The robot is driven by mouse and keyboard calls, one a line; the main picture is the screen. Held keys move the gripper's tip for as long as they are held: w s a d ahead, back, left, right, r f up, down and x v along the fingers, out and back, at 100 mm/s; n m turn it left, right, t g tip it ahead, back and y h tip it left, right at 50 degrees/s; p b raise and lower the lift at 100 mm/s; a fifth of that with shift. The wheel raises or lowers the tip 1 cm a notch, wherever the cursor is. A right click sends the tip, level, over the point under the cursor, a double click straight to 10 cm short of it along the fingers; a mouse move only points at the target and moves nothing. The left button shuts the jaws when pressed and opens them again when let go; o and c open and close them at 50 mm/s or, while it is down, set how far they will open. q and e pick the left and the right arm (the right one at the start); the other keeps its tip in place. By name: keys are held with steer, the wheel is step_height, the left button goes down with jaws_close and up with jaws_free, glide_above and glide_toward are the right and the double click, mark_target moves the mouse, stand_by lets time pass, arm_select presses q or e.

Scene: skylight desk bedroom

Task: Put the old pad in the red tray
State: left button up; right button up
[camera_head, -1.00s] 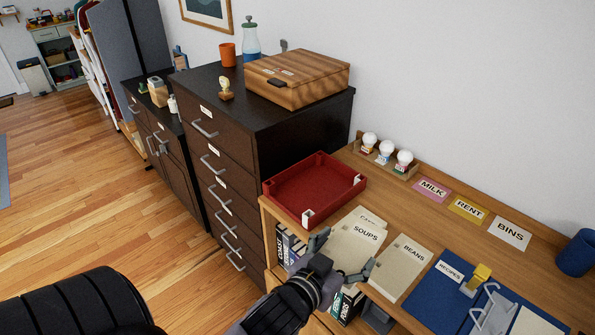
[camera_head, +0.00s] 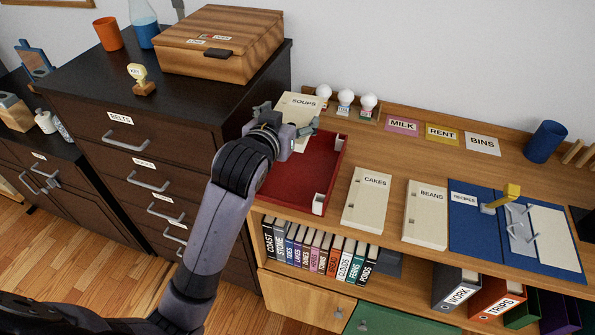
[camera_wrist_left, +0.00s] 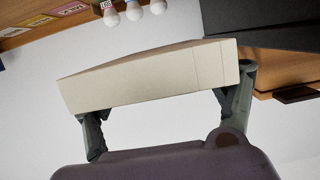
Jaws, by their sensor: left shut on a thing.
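The cream pad labelled SOUPS (camera_head: 299,105) is held by my left gripper (camera_head: 286,122) over the back part of the red tray (camera_head: 298,178). The left wrist view shows the pad as a cream block (camera_wrist_left: 150,77) spanning between both fingers, with its edge towards the camera. My left arm and gripper hide the tray's left part. The pad looks raised above the tray floor. A CAKES pad (camera_head: 366,203) and a BEANS pad (camera_head: 426,217) lie on the desk right of the tray. My right gripper is not in view.
A dark drawer cabinet (camera_head: 130,95) with a wooden box (camera_head: 222,45) stands left of the tray. Small bulb-like figures (camera_head: 345,100) stand behind it. A blue RECIPES folder (camera_head: 475,226) with a metal clip lies at right. Books (camera_head: 320,252) fill the shelf below.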

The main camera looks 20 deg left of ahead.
arm_select(q)
steer(key=w+r, duration=0.1)
steer(key=w+d+r, duration=0.1)
steer(key=r, duration=0.1)
steer(key=shift+w+r, duration=0.1)
glide_above(296, 175)
step_height(296, 175, down, 14)
steer(key=shift+f, duration=0.25)
step_height(296, 175, down, 5)
steer(key=shift+r, duration=0.1)
steer(key=shift+f, duration=0.2)
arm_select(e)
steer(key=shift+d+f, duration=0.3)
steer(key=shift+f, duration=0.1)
arm_select(q)
steer(key=shift+f+b, duration=0.15)
steer(key=shift+b, duration=0.2)
steer(key=o, duration=1.1)
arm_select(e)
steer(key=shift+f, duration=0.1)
